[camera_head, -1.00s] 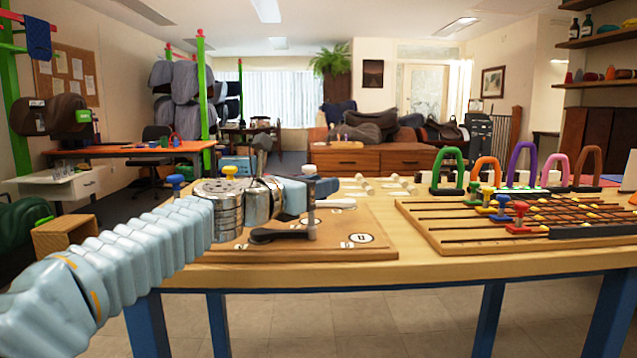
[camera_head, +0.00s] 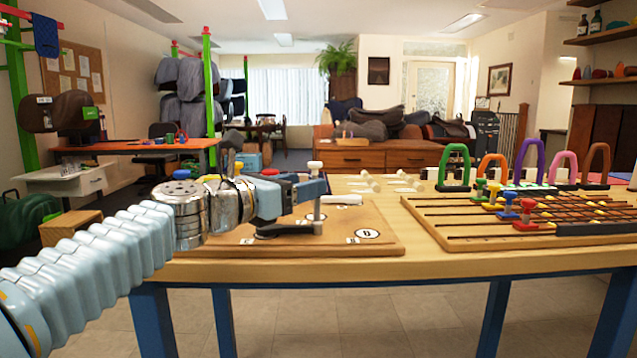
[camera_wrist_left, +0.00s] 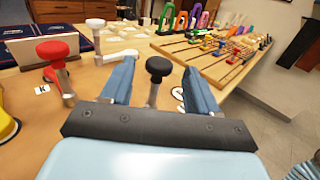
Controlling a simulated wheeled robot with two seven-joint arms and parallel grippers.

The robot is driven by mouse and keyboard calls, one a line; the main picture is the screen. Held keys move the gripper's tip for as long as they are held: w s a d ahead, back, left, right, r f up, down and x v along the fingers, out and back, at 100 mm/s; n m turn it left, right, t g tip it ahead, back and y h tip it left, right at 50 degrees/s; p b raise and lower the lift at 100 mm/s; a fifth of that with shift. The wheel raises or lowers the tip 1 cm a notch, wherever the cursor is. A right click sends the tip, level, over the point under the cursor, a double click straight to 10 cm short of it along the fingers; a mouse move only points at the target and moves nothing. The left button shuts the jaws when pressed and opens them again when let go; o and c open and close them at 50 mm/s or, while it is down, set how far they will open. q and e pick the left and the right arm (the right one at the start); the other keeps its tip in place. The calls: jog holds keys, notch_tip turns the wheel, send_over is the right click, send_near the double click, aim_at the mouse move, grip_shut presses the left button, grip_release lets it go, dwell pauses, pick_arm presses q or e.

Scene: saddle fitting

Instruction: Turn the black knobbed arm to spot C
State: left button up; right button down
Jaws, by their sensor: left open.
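The black knobbed arm (camera_head: 290,229) lies low on the wooden board (camera_head: 225,249), partly behind my left gripper. Its upright metal post (camera_head: 317,215) stands at its right end in the head view. My left gripper (camera_head: 316,188) is open at the top of that post. In the left wrist view, the black knob (camera_wrist_left: 158,67) stands between the two spread fingers of the gripper (camera_wrist_left: 160,80), with a gap on each side. A printed round spot (camera_head: 367,233) lies right of the post; I cannot read a C on any spot.
A red knob (camera_wrist_left: 52,50) and a white knob (camera_wrist_left: 95,24) stand left of the fingers in the wrist view. A wire-and-bead rack (camera_head: 450,238) fills the table's right side. Colored arches (camera_head: 456,165) stand behind it. The table front edge is clear.

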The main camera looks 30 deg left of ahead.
pick_arm(q)
jog(key=v, duration=0.7)
jog(key=shift+s, duration=0.25)
